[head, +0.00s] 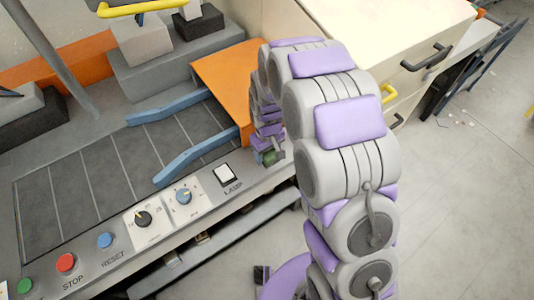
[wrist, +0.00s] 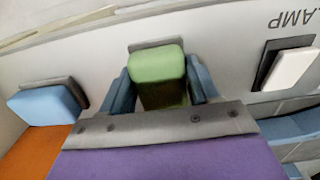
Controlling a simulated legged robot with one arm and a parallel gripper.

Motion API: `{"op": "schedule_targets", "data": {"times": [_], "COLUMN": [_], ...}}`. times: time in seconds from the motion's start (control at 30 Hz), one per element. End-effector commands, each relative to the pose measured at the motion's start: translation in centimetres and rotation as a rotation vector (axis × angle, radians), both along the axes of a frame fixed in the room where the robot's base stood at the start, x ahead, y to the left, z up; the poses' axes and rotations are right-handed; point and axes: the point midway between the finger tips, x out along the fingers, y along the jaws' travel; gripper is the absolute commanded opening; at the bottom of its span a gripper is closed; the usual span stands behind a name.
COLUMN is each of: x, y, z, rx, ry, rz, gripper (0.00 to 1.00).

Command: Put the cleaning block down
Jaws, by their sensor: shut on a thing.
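A green block (wrist: 157,75), which I take to be the cleaning block, sits between the two blue-teal fingers of my gripper (wrist: 160,88) in the wrist view. A grey strip shows along its far edge. My gripper is shut on it. In the head view, my gripper (head: 262,156) is small and partly hidden by my arm, with a bit of green (head: 271,157) at its tip. It is over or at the right end of the grey control panel (head: 190,226), just right of the LAMP switch. I cannot tell whether the block touches the panel.
The white LAMP switch (wrist: 289,69) is right of the fingers in the wrist view. A blue block-like piece with a grey edge (wrist: 46,103) is at the left, by an orange surface (wrist: 30,152). The head view shows knobs, buttons, blue rails (head: 195,152) and a cream drawer cabinet (head: 400,35).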

Motion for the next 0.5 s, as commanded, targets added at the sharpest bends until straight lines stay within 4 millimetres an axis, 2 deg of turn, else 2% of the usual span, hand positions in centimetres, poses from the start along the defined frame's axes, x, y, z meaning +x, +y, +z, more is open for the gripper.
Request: {"op": "schedule_targets", "data": {"times": [0.3, 0.33, 0.5], "x": [0.00, 0.01, 0.01], "y": [0.05, 0.09, 0.14], "z": [-0.20, -0.21, -0.19], "rx": [-0.001, -0.001, -0.001], "ry": [-0.001, -0.001, -0.002], "rz": [0.000, 0.000, 0.000], "gripper": [0.32, 0.63, 0.79]}}
